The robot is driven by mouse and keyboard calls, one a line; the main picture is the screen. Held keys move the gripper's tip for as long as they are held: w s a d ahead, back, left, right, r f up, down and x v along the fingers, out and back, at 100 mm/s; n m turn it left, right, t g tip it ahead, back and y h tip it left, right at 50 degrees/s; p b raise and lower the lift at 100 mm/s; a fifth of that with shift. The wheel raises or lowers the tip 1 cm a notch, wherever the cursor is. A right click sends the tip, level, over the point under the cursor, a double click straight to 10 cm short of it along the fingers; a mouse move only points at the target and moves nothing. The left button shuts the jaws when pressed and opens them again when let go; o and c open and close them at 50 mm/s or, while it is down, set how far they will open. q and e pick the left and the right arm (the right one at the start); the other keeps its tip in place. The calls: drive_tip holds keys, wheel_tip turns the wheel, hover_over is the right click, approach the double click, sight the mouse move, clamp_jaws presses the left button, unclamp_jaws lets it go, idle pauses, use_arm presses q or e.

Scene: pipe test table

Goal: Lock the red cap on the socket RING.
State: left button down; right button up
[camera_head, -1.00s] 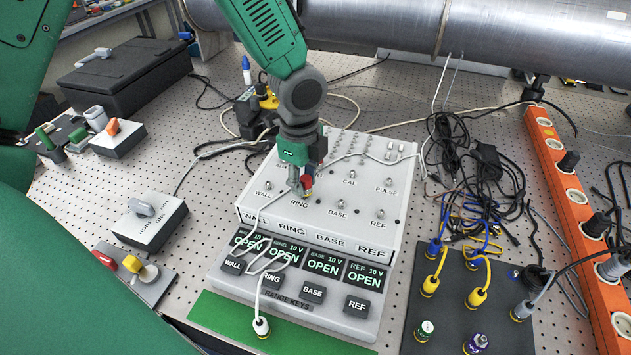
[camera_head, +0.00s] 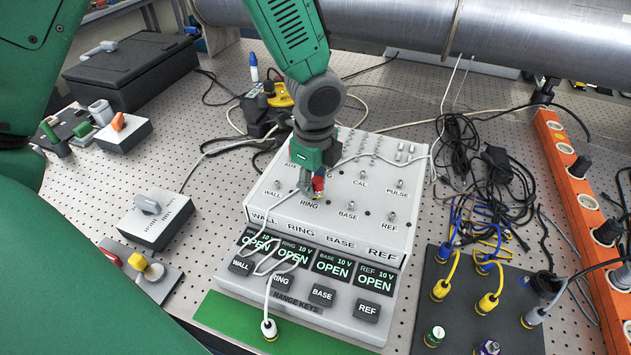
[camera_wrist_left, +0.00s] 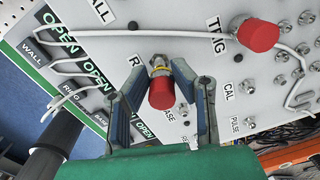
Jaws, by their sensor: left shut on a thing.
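My left gripper (camera_head: 314,190) points down over the sloped top of the white test box (camera_head: 277,208), at the socket above the RING label (camera_head: 308,204). It is shut on the red cap (camera_head: 318,184). In the left wrist view, the red cap (camera_wrist_left: 161,94) sits between the two fingers, with a brass-coloured part (camera_wrist_left: 160,66) at its panel-side end. The fingers hide part of the RING lettering. I cannot tell whether the cap is fully seated or turned on the socket. The RING display (camera_head: 292,254) reads OPEN, as do its neighbours.
Another red cap (camera_wrist_left: 258,35) sits by the TRIG label, with a white cable beside it. White leads cross the box's displays and keys. Black cables (camera_head: 480,175) and an orange power strip (camera_head: 585,205) lie to the right. A large pipe (camera_head: 400,25) spans the back.

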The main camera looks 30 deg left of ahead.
use_arm(q)
drive_tip(key=shift+a+p, duration=0.5)
drive_tip(key=shift+a, duration=0.15)
drive_tip(key=shift+a+m+p, duration=0.2)
drive_tip(key=shift+m+p, duration=0.1)
drive_tip(key=shift+p, duration=0.05)
drive_tip(key=shift+r, duration=0.2)
idle(0.6)
drive_tip(key=shift+d, duration=0.15)
drive_tip(key=shift+d, duration=0.25)
idle(0.4)
drive_tip(key=shift+f, duration=0.9)
idle(0.6)
